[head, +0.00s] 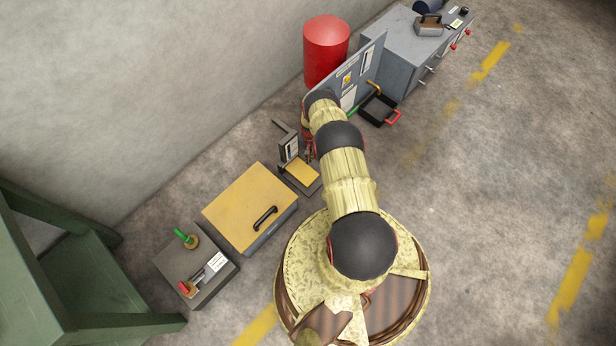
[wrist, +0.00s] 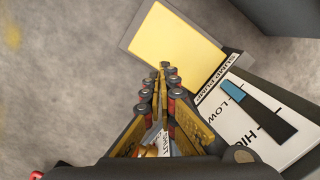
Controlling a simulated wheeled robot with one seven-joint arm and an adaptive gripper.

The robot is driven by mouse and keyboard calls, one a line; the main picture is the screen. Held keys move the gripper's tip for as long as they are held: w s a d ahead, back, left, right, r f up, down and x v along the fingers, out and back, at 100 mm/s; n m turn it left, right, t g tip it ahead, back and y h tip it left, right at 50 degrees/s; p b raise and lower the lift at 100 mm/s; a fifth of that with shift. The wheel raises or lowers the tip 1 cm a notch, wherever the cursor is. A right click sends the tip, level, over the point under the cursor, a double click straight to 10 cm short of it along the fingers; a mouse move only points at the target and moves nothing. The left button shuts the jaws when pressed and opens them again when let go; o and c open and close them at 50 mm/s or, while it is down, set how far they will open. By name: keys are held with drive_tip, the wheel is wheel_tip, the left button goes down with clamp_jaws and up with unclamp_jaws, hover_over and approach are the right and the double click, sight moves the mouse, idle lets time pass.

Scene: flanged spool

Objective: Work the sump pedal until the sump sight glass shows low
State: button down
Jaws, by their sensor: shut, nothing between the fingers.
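The sump pedal is a yellow plate (head: 302,173) on a dark base by the wall, and it also shows in the wrist view (wrist: 178,40). My gripper (wrist: 165,68) is shut and empty, its tips overlapping the pedal's near edge; I cannot tell whether they touch. In the head view my arm hides most of the gripper. The sump sight glass (wrist: 262,112) stands beside the pedal, on a white panel marked LOW and HIGH. A short blue column fills its LOW end, close to the LOW mark; the rest is dark. In the head view the panel (head: 291,148) is too small to read.
A yellow-topped box with a black handle (head: 248,205) and a grey box with green and red handles (head: 196,270) stand left of the pedal. A red drum (head: 326,50), a grey cabinet (head: 412,50) and a black tray (head: 380,110) are beyond. The floor at right is clear.

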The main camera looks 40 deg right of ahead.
drive_tip(key=shift+d+r, duration=0.1)
drive_tip(key=shift+r, duration=1)
